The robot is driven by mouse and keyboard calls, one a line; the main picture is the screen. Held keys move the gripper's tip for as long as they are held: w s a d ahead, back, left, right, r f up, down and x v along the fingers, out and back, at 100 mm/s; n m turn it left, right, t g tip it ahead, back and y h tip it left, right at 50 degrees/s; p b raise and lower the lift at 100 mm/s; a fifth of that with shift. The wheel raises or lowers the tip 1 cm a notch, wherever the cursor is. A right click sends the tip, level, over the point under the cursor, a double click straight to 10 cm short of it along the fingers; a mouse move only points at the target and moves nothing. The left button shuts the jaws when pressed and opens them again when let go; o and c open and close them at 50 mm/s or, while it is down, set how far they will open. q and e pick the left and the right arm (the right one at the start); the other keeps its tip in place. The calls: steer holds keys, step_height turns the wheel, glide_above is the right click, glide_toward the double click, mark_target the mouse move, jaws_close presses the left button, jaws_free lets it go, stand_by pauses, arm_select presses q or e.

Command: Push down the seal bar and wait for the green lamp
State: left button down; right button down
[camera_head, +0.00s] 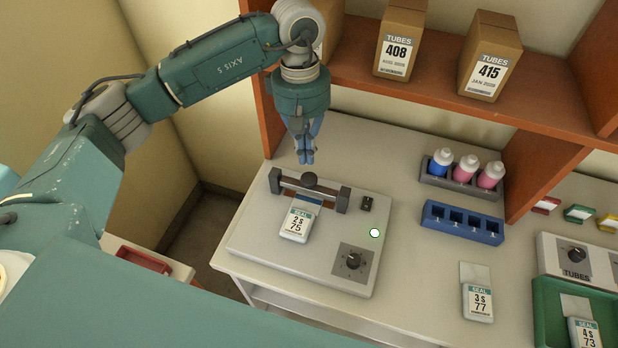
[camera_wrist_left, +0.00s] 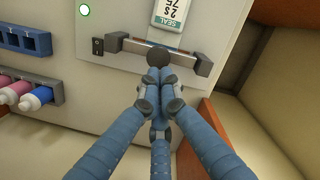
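The sealer (camera_head: 270,235) is a pale flat box on the counter. The round lamp (camera_head: 374,233) looks whitish with a green rim. My left gripper (camera_head: 306,158) points down with blue fingers closed together, just above and behind the knob. It appears empty. Contact with the knob is not clear. My right gripper is not visible.
A dial (camera_head: 353,260) and a small switch (camera_head: 367,203) sit on the sealer. A bottle rack (camera_head: 460,180) and an empty blue rack (camera_head: 462,222) stand to the right. A pouch labelled 77 (camera_head: 478,302) lies in front. A wooden shelf (camera_head: 420,85) with boxes is behind.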

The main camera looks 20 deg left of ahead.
mark_target(307, 175)
arm_select(q)
steer(key=shift+s+d+f+b, duration=0.15)
steer(key=shift+f+b, duration=0.3)
steer(key=shift+f, duration=1.55)
step_height(307, 175, down, 4)
steer(key=b, duration=0.4)
steer(key=shift+r, duration=0.15)
steer(key=shift+w+a+r+b, duration=0.2)
steer(key=shift+w+a+b, duration=0.15)
steer(key=shift+w+a, duration=0.15)
steer(key=shift+w+a+r+b, duration=0.15)
steer(key=shift+w+a+b, duration=0.15)
steer(key=shift+w+a, duration=0.15)
steer(key=shift+w+a+r, duration=0.15)
steer(key=shift+w, duration=0.1)
step_height(307, 175, up, 12)
steer(key=shift+w+a, duration=0.45)
